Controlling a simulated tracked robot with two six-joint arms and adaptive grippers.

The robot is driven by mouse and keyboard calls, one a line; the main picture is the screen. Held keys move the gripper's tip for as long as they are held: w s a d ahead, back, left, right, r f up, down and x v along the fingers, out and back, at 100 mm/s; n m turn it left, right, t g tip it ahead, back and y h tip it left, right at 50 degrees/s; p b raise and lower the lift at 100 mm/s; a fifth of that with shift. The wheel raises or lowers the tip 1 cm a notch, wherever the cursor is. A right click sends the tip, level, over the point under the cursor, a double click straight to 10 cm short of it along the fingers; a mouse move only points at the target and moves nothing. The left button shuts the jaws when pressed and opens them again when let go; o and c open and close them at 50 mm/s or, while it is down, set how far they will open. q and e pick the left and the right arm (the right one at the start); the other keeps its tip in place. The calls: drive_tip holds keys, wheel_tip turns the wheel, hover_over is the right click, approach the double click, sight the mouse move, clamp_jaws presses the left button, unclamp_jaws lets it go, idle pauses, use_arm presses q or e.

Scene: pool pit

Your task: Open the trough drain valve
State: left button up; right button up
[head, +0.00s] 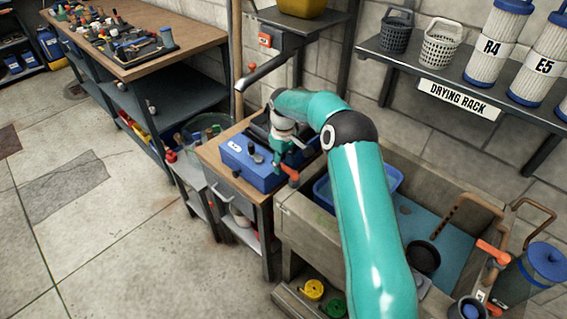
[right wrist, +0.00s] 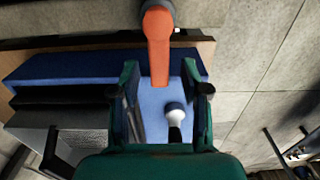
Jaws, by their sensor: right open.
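An orange lever (head: 291,175) shows just below my right gripper (head: 284,155), by the left end of the stone trough (head: 296,212). In the right wrist view, the orange lever (right wrist: 158,48) hangs from a grey round hub at the top, and its free end reaches in between the fingers of my right gripper (right wrist: 160,68). The fingers are apart, one on each side of the lever's end, with visible gaps. A second orange handle (head: 493,252) is at the trough's right end. Which lever is the drain valve cannot be told. My left gripper is not in view.
A blue box (head: 250,168) with knobs sits on the wooden-topped cabinet (head: 210,153) beside the gripper. A blue bin (head: 322,192) stands in the trough. A metal spout (head: 262,72) is above. The drying rack (head: 460,80) is along the wall. The floor at left is clear.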

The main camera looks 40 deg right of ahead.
sight(283, 166)
drive_tip(key=shift+r, duration=0.15)
wheel_tip(283, 166, up, 12)
drive_tip(key=shift+f, duration=0.2)
drive_tip(key=shift+a, duration=0.1)
idle(0.4)
